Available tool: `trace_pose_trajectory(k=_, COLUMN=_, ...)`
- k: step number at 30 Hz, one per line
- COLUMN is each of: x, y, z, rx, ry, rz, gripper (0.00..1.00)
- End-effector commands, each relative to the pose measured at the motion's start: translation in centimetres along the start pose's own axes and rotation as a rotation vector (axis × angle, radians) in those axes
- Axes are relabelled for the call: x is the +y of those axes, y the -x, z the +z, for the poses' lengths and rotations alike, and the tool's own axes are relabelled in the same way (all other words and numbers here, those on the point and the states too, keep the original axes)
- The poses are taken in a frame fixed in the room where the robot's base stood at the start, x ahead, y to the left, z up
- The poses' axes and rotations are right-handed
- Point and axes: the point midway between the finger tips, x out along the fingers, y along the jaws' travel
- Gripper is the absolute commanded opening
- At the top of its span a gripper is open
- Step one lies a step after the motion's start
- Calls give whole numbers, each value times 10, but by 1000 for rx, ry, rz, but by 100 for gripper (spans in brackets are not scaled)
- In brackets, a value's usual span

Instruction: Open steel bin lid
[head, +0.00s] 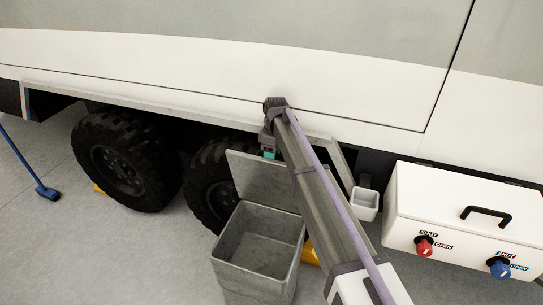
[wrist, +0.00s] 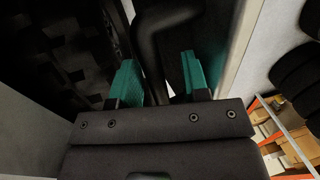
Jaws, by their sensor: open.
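The grey steel bin (head: 240,285) stands on the floor in front of the caravan wheels in the head view. Its lid (head: 258,178) is raised at the rear edge and leans up, and the inside of the bin shows empty. My gripper (head: 269,154) is at the upper edge of the lid, mostly hidden behind my arm, with only a bit of teal finger showing. In the wrist view my gripper (wrist: 160,78) has its two teal fingers apart, with a dark curved pipe showing between them. I cannot tell whether it touches the lid.
Two black tyres (head: 118,165) and the white caravan side (head: 200,70) are close behind. A white box (head: 440,210) with red and blue knobs stands at the right. A small white cup (head: 365,204) is beside my arm. Yellow chocks (head: 309,254) lie by the wheels.

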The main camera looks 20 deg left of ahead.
Motion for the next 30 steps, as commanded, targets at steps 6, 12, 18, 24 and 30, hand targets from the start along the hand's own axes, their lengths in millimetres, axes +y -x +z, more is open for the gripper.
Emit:
trace_pose_trajectory(k=6, x=-1, y=19, z=0, rx=-1, ry=0, rz=0, gripper=42)
trace_pose_trajectory(k=12, x=-2, y=68, z=0, rx=0, ry=0, rz=0, gripper=42)
trace_pose_trajectory(k=18, x=-2, y=107, z=-1, rx=0, ry=1, rz=0, gripper=42)
trace_pose_trajectory(k=24, x=0, y=109, z=-1, rx=0, ry=1, rz=0, gripper=42)
trace_pose_trajectory(k=30, x=0, y=108, z=-1, rx=0, ry=1, rz=0, gripper=42)
